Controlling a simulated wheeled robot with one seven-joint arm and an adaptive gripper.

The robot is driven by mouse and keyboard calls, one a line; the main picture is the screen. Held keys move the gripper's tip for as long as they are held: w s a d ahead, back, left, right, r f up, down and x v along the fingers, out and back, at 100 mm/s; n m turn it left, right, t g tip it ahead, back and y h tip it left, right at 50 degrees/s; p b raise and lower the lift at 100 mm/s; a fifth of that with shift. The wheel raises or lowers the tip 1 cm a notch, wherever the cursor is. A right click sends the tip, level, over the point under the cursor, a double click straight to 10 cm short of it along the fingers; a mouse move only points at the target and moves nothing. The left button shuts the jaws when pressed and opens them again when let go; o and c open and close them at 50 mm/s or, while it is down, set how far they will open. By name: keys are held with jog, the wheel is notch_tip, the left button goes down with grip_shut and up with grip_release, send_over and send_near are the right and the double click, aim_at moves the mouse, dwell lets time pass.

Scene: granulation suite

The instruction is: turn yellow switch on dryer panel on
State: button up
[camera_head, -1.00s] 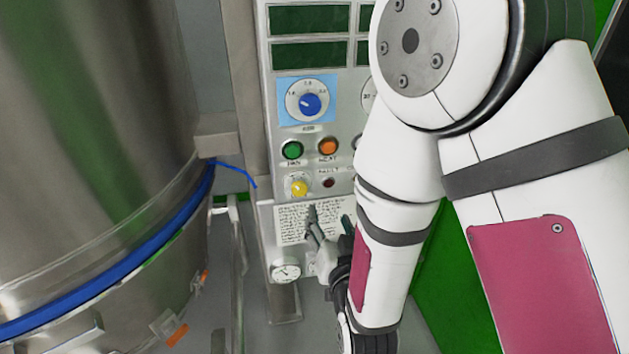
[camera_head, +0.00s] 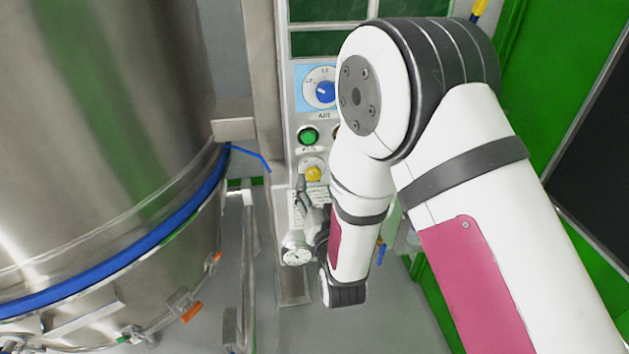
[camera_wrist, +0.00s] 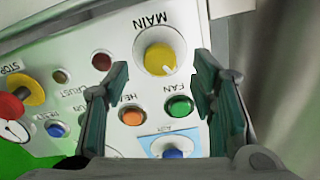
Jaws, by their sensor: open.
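The yellow switch (camera_head: 313,174) is a round yellow knob on a pale plate, low on the grey dryer panel (camera_head: 283,262). In the wrist view the yellow switch (camera_wrist: 160,58) appears under the label MAIN, which reads upside down, with a pale mark on its face. My gripper (camera_head: 313,197) is just below the switch in the head view, partly hidden by my arm. In the wrist view my gripper (camera_wrist: 161,72) is open, one finger on each side of the switch in the picture. Nothing is between the fingers; contact with the panel cannot be told.
Near the switch are a green button (camera_wrist: 178,107), an orange button (camera_wrist: 132,115) and a blue knob (camera_wrist: 172,153). A red stop button (camera_wrist: 10,106) sits farther left. A large steel vessel (camera_head: 95,130) stands left of the panel.

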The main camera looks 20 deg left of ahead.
aim_at(313, 176)
jog(key=shift+x, duration=1.55)
jog(key=c, duration=1.1)
jog(key=shift+c, duration=0.2)
jog(key=m+p, duration=0.1)
jog(key=m, duration=0.5)
jog(key=m+p, duration=0.1)
jog(key=m, duration=0.4)
jog(key=shift+r+m, duration=0.1)
jog(key=shift+m, duration=0.3)
